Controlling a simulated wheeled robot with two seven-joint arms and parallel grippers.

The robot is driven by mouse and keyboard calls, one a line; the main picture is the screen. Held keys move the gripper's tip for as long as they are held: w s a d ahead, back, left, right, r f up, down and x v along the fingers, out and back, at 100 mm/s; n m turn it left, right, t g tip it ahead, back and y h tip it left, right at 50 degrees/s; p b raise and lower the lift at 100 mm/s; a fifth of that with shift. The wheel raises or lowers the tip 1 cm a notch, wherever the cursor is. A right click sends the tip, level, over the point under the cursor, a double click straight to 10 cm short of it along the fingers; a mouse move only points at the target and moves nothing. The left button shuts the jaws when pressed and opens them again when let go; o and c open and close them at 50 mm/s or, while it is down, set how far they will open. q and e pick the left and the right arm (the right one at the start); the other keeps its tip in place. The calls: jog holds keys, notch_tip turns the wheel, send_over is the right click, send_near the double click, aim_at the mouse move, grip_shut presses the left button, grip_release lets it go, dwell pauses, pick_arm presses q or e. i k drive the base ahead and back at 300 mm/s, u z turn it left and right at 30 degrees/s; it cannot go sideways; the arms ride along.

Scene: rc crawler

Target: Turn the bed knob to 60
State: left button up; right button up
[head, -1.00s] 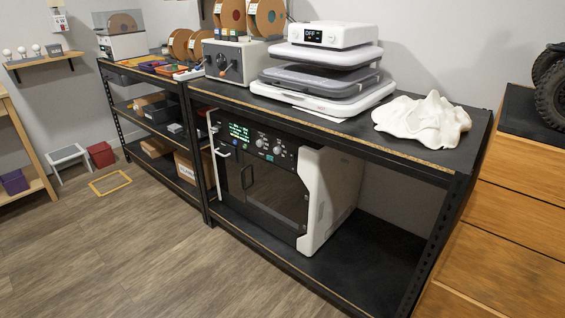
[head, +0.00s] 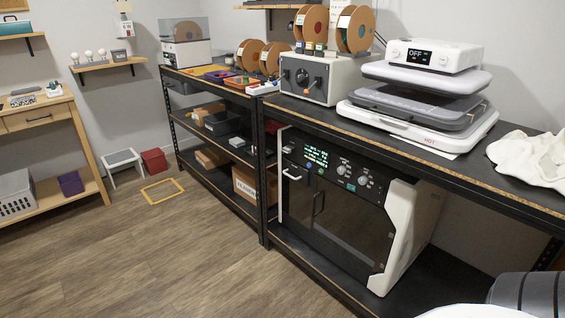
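A printer-like machine with a dark front and white side (head: 408,230) stands on the lower shelf of the black rack. Its top front panel has a lit display (head: 316,155) with green text, too small to read. To the right of the display are two light round knobs, a left knob (head: 344,169) and a right knob (head: 364,181). I cannot read their labels, so I cannot tell which is the bed knob or its setting. Neither gripper is in view.
Above the machine, the rack top (head: 340,124) carries a grey control box (head: 316,78), a stacked white press (head: 432,55) reading OFF, and a crumpled white cloth (head: 530,158). Parts of my own body appear at the lower right. The wooden floor (head: 150,255) in front is clear.

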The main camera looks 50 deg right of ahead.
aim_at(363, 180)
jog(key=z, duration=0.05)
jog(key=i, duration=2)
jog(key=z, duration=1.65)
jog(key=i, duration=0.9)
jog(key=z, duration=0.95)
